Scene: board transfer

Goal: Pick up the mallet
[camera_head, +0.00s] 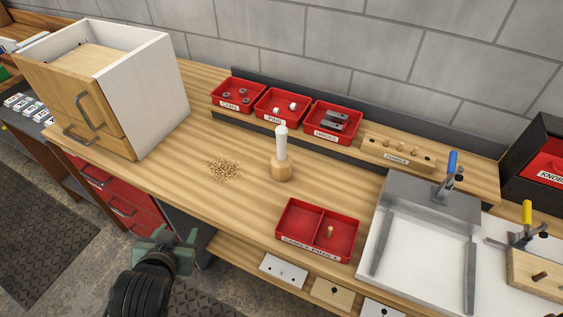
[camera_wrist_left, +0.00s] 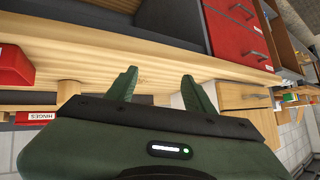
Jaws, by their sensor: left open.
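The mallet (camera_head: 281,158) stands upright on the wooden workbench, near the middle of the head view. Its round wooden head is at the bottom and its white handle points up. My left gripper (camera_head: 172,241) is green, open and empty. It is off the bench's front edge, to the left of and nearer than the mallet, well apart from it. In the left wrist view the fingers (camera_wrist_left: 161,88) are spread with nothing between them. A pale wooden cylinder at the left of that view (camera_wrist_left: 69,90) looks like the mallet's head, mostly hidden behind the gripper body. My right gripper is not seen.
A divided red tray (camera_head: 283,216) is at the front edge. Several red bins (camera_head: 262,110) stand behind. A white-sided drawer cabinet (camera_head: 158,95) is at left, a metal jig (camera_head: 425,198) at right.

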